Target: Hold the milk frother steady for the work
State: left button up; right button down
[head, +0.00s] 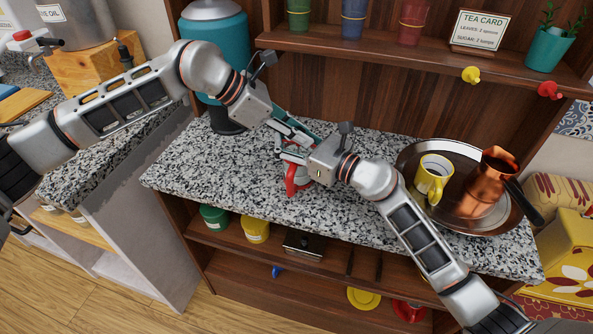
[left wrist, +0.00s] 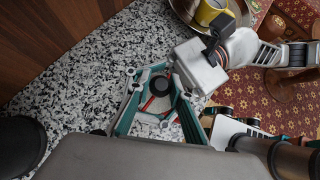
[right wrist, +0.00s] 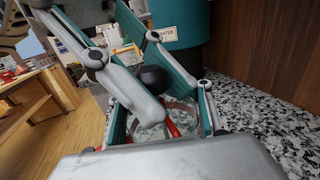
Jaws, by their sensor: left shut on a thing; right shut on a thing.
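The milk frother stands on the speckled counter and is mostly hidden behind my grippers in the head view, where a red part of it (head: 293,182) shows. The left wrist view shows its round black knob (left wrist: 159,86) from above, with red beside it. The right wrist view shows the black knob (right wrist: 153,79), a red handle and a clear or shiny body below. My left gripper (head: 300,134) is shut on the frother from the left and back. My right gripper (head: 288,156) is shut on it from the right. The exact contact points are hidden.
A round metal tray (head: 408,160) holds a yellow mug (head: 431,184) and a copper pot (head: 487,184) at the right. A teal dispenser (head: 215,40) stands behind my left arm. A shelf (head: 400,50) with cups overhangs the back. The front left counter is clear.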

pick_arm(q)
jog(key=r, duration=0.5)
jog(key=shift+w+a+r, duration=0.15)
jog(key=shift+w+r, duration=0.15)
jog(key=shift+r, duration=0.05)
jog(key=o, duration=0.8)
jog(key=shift+s+f, duration=0.1)
jog(key=shift+s, duration=0.05)
jog(key=shift+s, duration=0.1)
notch_tip(320, 180, up, 7)
jog(key=v, duration=1.2)
